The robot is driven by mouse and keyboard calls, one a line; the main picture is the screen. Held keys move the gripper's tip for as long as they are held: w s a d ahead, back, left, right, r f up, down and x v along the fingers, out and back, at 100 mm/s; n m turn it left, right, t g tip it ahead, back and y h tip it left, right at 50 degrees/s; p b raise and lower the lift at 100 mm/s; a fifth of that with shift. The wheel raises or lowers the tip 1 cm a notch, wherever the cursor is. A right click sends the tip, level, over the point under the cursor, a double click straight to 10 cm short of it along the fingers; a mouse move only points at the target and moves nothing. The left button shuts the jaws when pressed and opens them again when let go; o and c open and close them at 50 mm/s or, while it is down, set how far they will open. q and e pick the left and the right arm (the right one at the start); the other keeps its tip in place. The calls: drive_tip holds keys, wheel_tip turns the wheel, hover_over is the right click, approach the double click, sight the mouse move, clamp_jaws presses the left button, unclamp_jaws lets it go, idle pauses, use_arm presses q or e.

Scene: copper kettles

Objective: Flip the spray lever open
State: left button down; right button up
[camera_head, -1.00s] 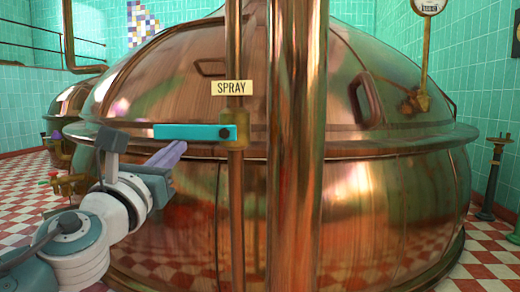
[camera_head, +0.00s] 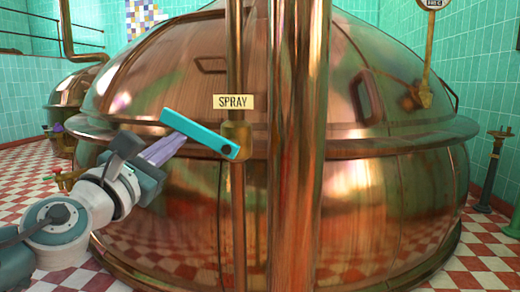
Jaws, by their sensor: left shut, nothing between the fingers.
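The turquoise spray lever (camera_head: 199,134) sits on a brass valve body (camera_head: 237,141) on a thin vertical copper pipe, under a sign (camera_head: 233,102) reading "SPRAY". The lever is tilted, its free left end higher than its pivot on the right. My left gripper (camera_head: 178,138) is shut and empty. Its purple fingers reach up and right from the lower left, with their tips at the lever's underside; they appear to touch it. My right gripper is not in view.
A large copper kettle (camera_head: 180,200) fills the background. A thick vertical copper pipe (camera_head: 298,190) stands just right of the valve. A brass and green post (camera_head: 495,170) stands at the far right on the red and white checkered floor (camera_head: 490,262).

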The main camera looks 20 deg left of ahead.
use_arm(q)
drive_tip(key=d+r+m+g+h+p, duration=0.1)
drive_tip(key=d+r+m+p, duration=0.1)
drive_tip(key=m+p, duration=0.4)
drive_tip(key=w+d+r+m+g+h+p, duration=0.1)
drive_tip(key=d+r+m+p, duration=0.2)
drive_tip(key=p, duration=0.7)
drive_tip(key=shift+w+d+r+m+h, duration=0.2)
drive_tip(key=shift+d+r+m+h, duration=0.1)
drive_tip(key=shift+r+m, duration=1.1)
drive_tip(key=shift+d+f, duration=0.1)
drive_tip(key=shift+f, duration=0.2)
